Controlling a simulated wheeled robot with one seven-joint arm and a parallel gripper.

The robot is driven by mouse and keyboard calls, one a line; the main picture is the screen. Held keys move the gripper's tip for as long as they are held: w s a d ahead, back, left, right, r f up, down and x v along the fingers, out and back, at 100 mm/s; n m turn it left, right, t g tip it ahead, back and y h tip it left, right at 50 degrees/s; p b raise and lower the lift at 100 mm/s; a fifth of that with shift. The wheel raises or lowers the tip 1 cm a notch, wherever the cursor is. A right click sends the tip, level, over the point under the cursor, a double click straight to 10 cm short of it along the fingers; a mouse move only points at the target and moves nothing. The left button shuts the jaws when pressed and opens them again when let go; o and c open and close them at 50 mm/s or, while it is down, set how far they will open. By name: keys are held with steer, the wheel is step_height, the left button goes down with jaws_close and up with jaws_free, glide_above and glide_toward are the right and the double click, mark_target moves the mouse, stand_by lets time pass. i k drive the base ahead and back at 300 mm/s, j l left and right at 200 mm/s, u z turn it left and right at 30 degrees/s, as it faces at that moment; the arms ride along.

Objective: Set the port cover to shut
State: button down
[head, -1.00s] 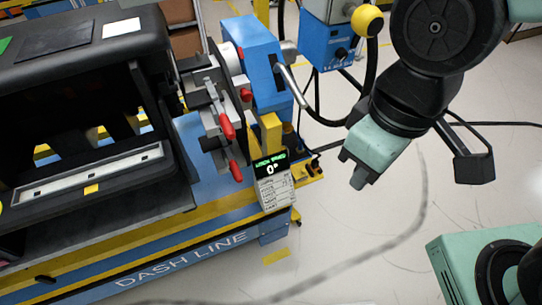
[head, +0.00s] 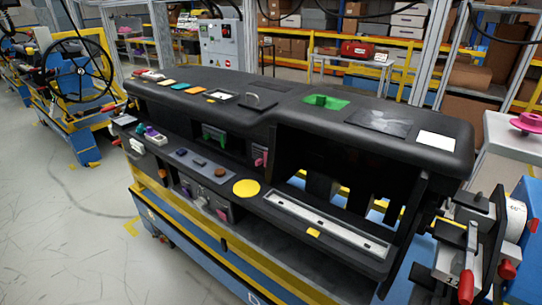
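The black dashboard module (head: 225,107) stands across the middle of the head view on a blue and yellow stand. Its front face holds several small controls and openings. I cannot tell which part is the port cover, or whether it is open or shut. A round yellow disc (head: 246,187) sits on the front ledge. A pink tab (head: 260,158) and a green part (head: 214,136) show in the openings above it. Dark panels with small parts show at the lower left of the face. My gripper is out of view.
A fixture with red-handled clamps (head: 466,285) stands at the module's right end. A pink object (head: 527,122) rests on a grey table at the far right. A steering wheel rig (head: 80,75) stands at the left. The floor at the lower left (head: 60,240) is clear.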

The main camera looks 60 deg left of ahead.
mark_target(150, 132)
steer(key=u, duration=2.05)
